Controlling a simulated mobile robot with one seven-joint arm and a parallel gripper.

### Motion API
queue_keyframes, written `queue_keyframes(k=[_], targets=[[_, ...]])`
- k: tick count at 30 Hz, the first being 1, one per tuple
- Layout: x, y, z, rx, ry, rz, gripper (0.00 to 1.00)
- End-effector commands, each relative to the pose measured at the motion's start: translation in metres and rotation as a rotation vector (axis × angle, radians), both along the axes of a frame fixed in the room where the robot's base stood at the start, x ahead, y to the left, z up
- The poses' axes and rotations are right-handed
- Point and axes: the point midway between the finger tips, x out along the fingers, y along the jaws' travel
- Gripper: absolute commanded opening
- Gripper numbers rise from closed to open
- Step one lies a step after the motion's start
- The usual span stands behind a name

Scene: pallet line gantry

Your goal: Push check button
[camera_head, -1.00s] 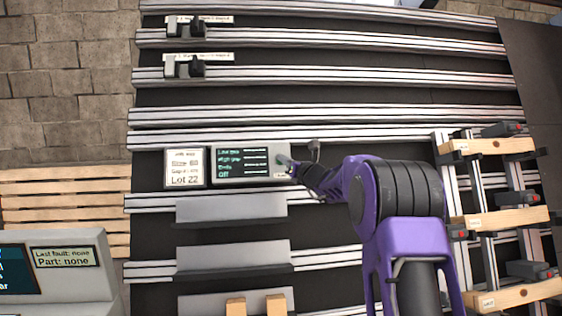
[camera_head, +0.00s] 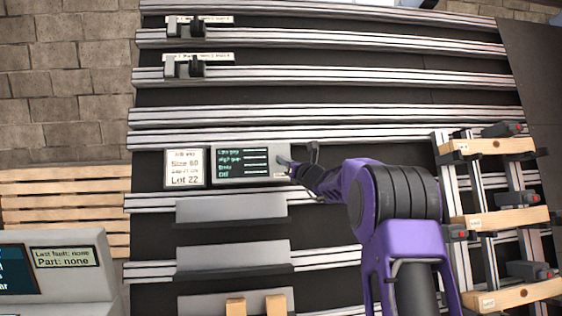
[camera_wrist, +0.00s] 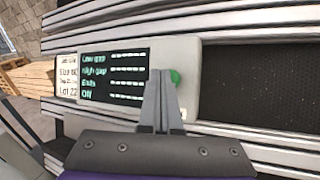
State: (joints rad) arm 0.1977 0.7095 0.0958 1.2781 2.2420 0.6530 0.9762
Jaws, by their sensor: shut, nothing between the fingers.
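The check button is a green round button (camera_wrist: 175,77) on the right side of a grey panel (camera_wrist: 190,60) in the wrist view. The panel's dark screen (camera_wrist: 115,75) lists "Low gap", "High gap", "Ends" and "Off" with dashed values. In the head view the panel's screen (camera_head: 241,163) sits mid-left on the rails, and my gripper hides the button or most of it. My gripper (camera_wrist: 162,73) is shut and empty, its tips beside the button's left edge in the wrist view. Whether they touch it I cannot tell. In the head view my gripper (camera_head: 285,163) reaches the panel's right end.
A "Lot 22" card (camera_head: 185,168) stands left of the panel. Grey ledges (camera_head: 231,209) lie below it. Wooden bars with clamps (camera_head: 505,218) stand at right. Another display (camera_head: 64,258) is at lower left. Black board between rails right of the panel is clear.

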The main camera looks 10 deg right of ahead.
Motion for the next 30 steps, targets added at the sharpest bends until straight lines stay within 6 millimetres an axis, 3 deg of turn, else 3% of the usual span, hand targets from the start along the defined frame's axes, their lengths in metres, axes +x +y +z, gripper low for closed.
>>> queue_keyframes(k=[30], targets=[[0.0061,0.0,-0.0036,0.0,0.0,0.0,0.0]])
